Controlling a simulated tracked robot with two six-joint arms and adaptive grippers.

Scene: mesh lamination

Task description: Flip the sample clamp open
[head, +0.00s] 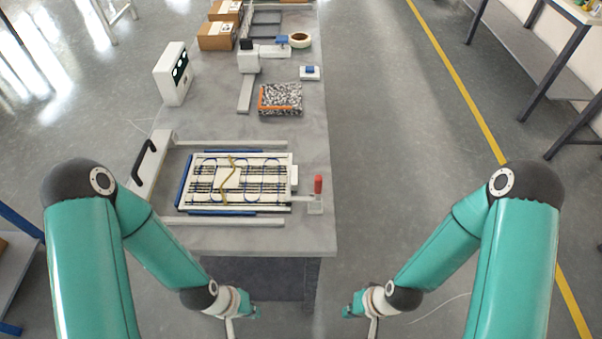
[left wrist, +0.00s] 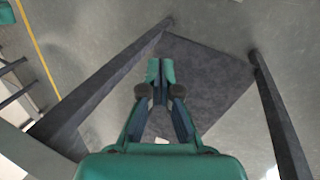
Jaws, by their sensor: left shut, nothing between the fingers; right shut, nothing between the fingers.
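A small clamp with a red upright handle (head: 318,184) stands at the right end of a white panel on the table; its grey base and arm reach to the panel's edge. The panel (head: 285,160) carries dark lines, blue loops and a yellow strand, and lies flat between blue side strips. My left gripper (head: 257,313) is shut and empty, low in front of the table; it also shows in the left wrist view (left wrist: 161,70), above the floor between dark table legs. My right gripper (head: 347,312) is shut and empty, low and to the right of the left one. Neither touches the clamp.
The grey table (head: 310,240) has a front edge between my grippers and the clamp. A black handle (head: 144,160) on a pale frame stands left of the panel. Behind are a white box device (head: 173,74), a tray of grey pieces (head: 281,98) and cardboard boxes (head: 217,36).

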